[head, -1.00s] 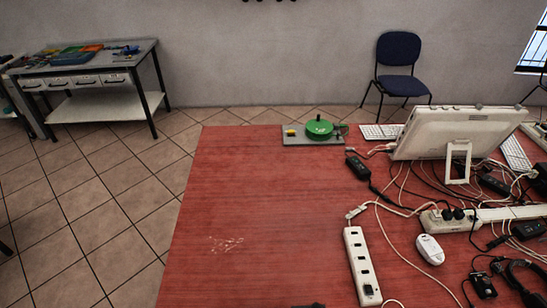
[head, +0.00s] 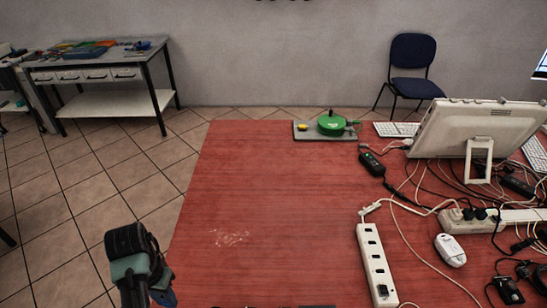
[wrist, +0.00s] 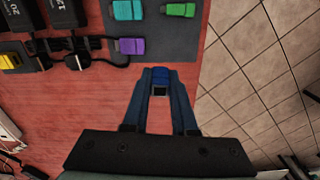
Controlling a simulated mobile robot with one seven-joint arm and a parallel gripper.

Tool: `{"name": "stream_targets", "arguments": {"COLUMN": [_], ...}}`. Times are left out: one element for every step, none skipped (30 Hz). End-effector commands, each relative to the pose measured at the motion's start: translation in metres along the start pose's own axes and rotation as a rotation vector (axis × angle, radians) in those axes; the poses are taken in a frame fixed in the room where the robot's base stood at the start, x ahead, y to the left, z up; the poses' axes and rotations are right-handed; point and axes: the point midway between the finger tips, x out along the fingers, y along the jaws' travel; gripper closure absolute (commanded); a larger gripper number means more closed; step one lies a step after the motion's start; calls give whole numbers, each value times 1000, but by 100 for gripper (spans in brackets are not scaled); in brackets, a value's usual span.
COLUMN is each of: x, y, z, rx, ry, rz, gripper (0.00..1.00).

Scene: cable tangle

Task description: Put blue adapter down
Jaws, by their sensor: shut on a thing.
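The blue adapter (wrist: 160,75) shows in the wrist view as a small blue block with a grey metal plug end. My gripper (wrist: 160,82) is shut on it, with one blue finger on each side. A red tabletop (wrist: 185,65) lies below; I cannot tell how high the adapter is above it. A dark grey mat (wrist: 172,38) lies just beyond the fingertips. It carries a teal adapter (wrist: 127,10), a green adapter (wrist: 178,10) and a purple adapter (wrist: 131,46). In the head view my gripper (head: 164,298) is at the bottom left, near the table's left edge; the adapter is not distinguishable there.
A yellow adapter (wrist: 10,61) and black power bricks (wrist: 65,10) lie left of the mat. The table edge and tiled floor (wrist: 262,60) are on the right. In the head view, a power strip (head: 375,262) and tangled cables fill the right side; the table's middle is clear.

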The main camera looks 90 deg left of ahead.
Motion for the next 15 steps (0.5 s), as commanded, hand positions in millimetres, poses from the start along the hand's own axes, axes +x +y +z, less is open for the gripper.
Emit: {"name": "stream_targets", "arguments": {"x": [0,0,-2,-2,-1,1,5,9,17,23,29,36,41,46,51], "y": [-10,-15,-20,-22,-24,-26,-27,-28,-28,-28,-27,-28,-28,-28,-27], "z": [5,7,9,11,12,13,14,15,16,16,16,15,15,15,15], "rx": [-38,-54,-71,-82,-89,-97,-101,-104,-105,-106,-105,-105,-105,-105,-104], "ry": [1,1,1,0,0,-1,-3,-4,-5,-5,-6,-4,-4,-4,-3], "rz": [0,0,0,0,0,1,1,2,3,3,3,3,2,2,2], "gripper": [100,100,100,100,100,100,100,100,100,100,100,100,100,100,100]}}
